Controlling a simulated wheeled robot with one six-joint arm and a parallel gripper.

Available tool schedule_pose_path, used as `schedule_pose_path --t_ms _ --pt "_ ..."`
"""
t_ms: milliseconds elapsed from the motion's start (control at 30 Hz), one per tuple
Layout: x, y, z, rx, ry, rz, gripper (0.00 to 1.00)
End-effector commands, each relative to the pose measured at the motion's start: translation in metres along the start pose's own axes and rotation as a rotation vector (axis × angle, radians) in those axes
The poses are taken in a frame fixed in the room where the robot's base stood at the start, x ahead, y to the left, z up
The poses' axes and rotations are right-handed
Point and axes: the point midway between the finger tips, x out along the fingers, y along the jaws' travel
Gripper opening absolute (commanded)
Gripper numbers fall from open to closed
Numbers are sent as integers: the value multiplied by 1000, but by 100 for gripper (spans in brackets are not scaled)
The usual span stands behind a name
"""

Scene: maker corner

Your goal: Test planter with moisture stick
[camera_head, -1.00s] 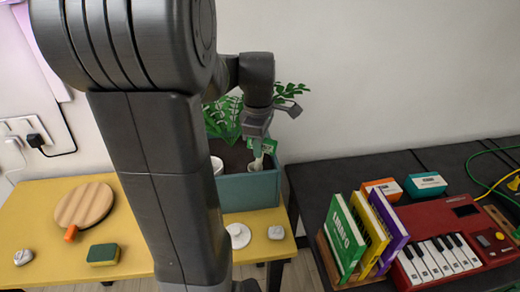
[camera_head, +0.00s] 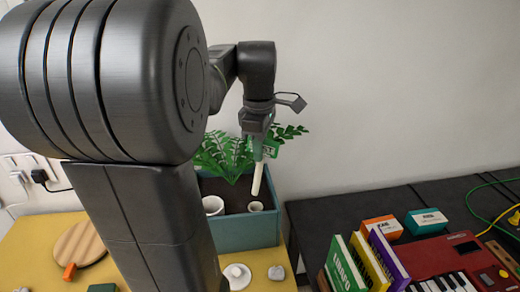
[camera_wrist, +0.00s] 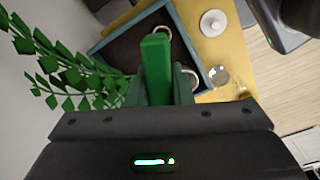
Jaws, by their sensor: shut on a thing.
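My gripper (camera_head: 257,135) is shut on the moisture stick (camera_head: 257,178), which has a green top and a pale shaft. The stick hangs nearly upright, slightly tilted, over the planter (camera_head: 248,233). Its lower end shows just above a small white pot in the head view; I cannot tell whether it touches anything. In the wrist view the green top (camera_wrist: 156,68) fills the middle between the fingers and hides the shaft. The planter is a blue-grey box with dark soil (camera_wrist: 120,55), a leafy green plant (camera_head: 222,155) and two white pots (camera_head: 213,205) (camera_head: 256,206) in it.
The planter stands on a yellow table (camera_head: 25,250) against a wall. A dark table (camera_head: 320,220) at right holds books (camera_head: 345,268), small boxes (camera_head: 427,221) and a red keyboard (camera_head: 455,258).

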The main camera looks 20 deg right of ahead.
Motion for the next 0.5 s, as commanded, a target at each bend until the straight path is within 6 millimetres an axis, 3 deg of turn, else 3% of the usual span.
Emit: schedule_pose_path --t_ms 500 --pt "-34 2 0 0 0 0 0"
